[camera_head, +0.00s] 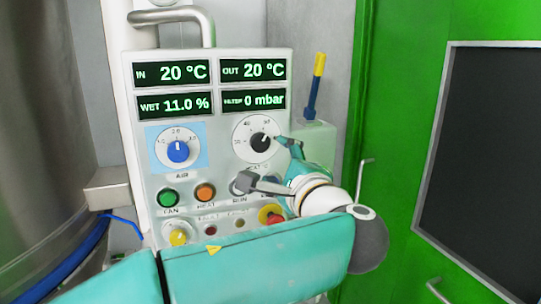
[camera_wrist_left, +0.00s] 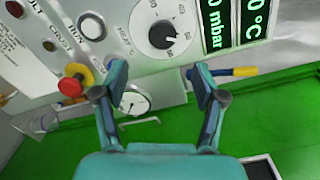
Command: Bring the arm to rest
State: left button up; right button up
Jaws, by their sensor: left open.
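My left gripper (camera_head: 265,160) is in front of the lower right part of the control panel (camera_head: 222,130), beside the black dial (camera_head: 261,142). Its two fingers are spread apart. In the left wrist view, the open fingers (camera_wrist_left: 155,76) have nothing between them, and the black dial (camera_wrist_left: 163,34) lies beyond their tips. One finger partly covers the grey round RUN control in the head view; whether it touches the panel I cannot tell. My teal left arm crosses the bottom of the head view. My right gripper is not in view.
The panel has a blue AIR dial (camera_head: 178,151), a green FAN button (camera_head: 168,197), an orange HEAT button (camera_head: 205,192) and a red stop button (camera_wrist_left: 71,85). A yellow-and-blue stick (camera_head: 315,85) stands right of it. A steel vessel (camera_head: 40,130) is left, a green door (camera_head: 400,120) right.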

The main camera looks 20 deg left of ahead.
pick_arm(q)
jog(key=shift+s+d, duration=0.25)
jog(key=shift+s, duration=0.25)
jog(key=w+f+m+g+h, duration=0.1)
jog(key=w+f+g+h, duration=0.1)
jog(key=f, duration=0.8)
jog(key=w+f+m+g+h, duration=0.1)
jog(key=w+f+g+h, duration=0.1)
jog(key=f, duration=0.8)
jog(key=s+f+n+g+h, duration=0.1)
jog(key=s+f+g+h, duration=0.3)
jog(key=f, duration=1.5)
jog(key=s+f+n+g+h, duration=0.6)
jog(key=s+f+n, duration=1.2)
jog(key=s+f, duration=0.7)
jog(key=shift+s+a+f+n, duration=0.3)
jog(key=shift+s+a+f, duration=0.05)
jog(key=shift+s+a, duration=0.1)
